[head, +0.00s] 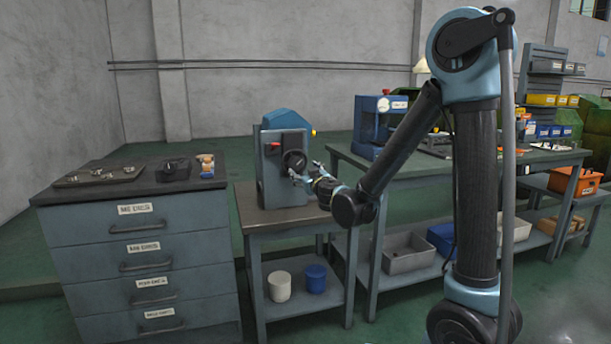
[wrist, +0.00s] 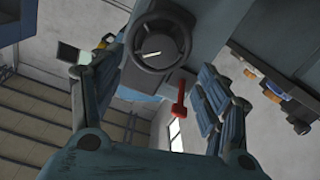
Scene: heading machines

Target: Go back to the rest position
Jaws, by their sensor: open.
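My gripper (head: 305,178) is at the front of a grey machine with a blue top (head: 287,119), on the small table in the head view. In the wrist view my gripper (wrist: 150,100) is open, its two fingers wide apart with nothing between them. A dark round knob (wrist: 158,42) with a white mark lies ahead of the fingers, near the top of that view. A red lever (wrist: 180,88) shows beside it, near the right finger. The knob also shows in the head view (head: 293,161), just beyond the fingers. I cannot tell whether the fingers touch anything.
A grey drawer cabinet (head: 150,262) stands to the left, with a tray (head: 98,174) on top. A long green bench (head: 420,185) stands right, behind my arm, carrying a blue machine (head: 372,125). A white pot (head: 279,286) and a blue pot (head: 316,279) sit on the small table's lower shelf.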

